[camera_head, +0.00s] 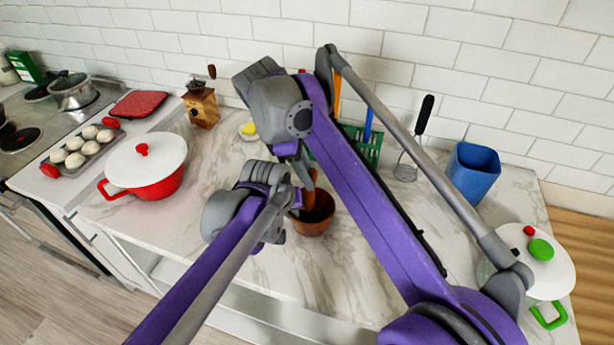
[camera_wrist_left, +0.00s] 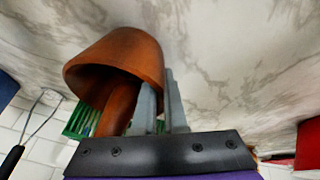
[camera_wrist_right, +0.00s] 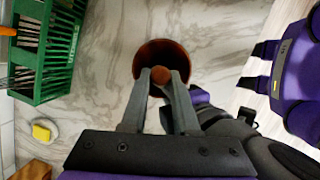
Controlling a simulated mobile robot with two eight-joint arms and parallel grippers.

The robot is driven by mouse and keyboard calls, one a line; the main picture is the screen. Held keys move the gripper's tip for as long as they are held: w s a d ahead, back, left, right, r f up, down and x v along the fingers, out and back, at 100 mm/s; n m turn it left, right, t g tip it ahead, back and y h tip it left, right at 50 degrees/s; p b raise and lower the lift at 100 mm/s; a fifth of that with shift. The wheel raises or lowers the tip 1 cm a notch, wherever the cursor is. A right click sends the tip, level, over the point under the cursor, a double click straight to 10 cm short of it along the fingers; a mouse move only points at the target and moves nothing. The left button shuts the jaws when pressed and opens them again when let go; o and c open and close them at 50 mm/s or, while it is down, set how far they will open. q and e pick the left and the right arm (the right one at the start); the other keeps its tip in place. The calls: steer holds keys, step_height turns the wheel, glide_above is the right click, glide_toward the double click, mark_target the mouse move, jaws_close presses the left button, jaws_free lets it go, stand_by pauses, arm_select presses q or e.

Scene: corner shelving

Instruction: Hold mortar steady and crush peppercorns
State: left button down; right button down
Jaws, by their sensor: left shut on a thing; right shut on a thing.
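The brown wooden mortar (camera_head: 316,222) stands on the marble counter, partly behind my arms. My left gripper (camera_head: 294,200) is shut on the mortar's wall at its left side. In the left wrist view the fingers (camera_wrist_left: 162,105) lie against the mortar (camera_wrist_left: 125,48), one on each side of its wall. The wooden pestle (camera_head: 311,188) stands in the mortar, slightly tilted. My right gripper (camera_head: 304,172) is above, shut on the pestle's upper end. In the right wrist view its fingertips close around the pestle (camera_wrist_right: 160,80) over the mortar (camera_wrist_right: 152,52). No peppercorns can be made out.
A green rack (camera_head: 366,148) with utensils stands behind the mortar, with a yellow item on a small dish (camera_head: 249,130) farther left. A red pot (camera_head: 148,180), wooden grinder (camera_head: 201,104), blue container (camera_head: 473,172) and white-lidded pot (camera_head: 533,262) stand farther out. The counter's front edge is close.

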steer(key=shift+r, duration=2.5)
steer(key=shift+s+d+r, duration=0.15)
steer(key=shift+d+r, duration=0.1)
steer(key=shift+r, duration=0.3)
steer(key=shift+s+d+r, duration=0.15)
steer(key=shift+d+r, duration=0.05)
steer(key=shift+r, duration=0.35)
steer(key=shift+s+d+f, duration=0.1)
steer(key=shift+f, duration=0.8)
steer(key=shift+s+d+f, duration=0.1)
steer(key=shift+f, duration=0.8)
steer(key=shift+w+a+f, duration=0.1)
steer(key=shift+f, duration=0.95)
steer(key=shift+w+a+f, duration=0.1)
steer(key=shift+f, duration=0.95)
steer(key=shift+s, duration=0.1)
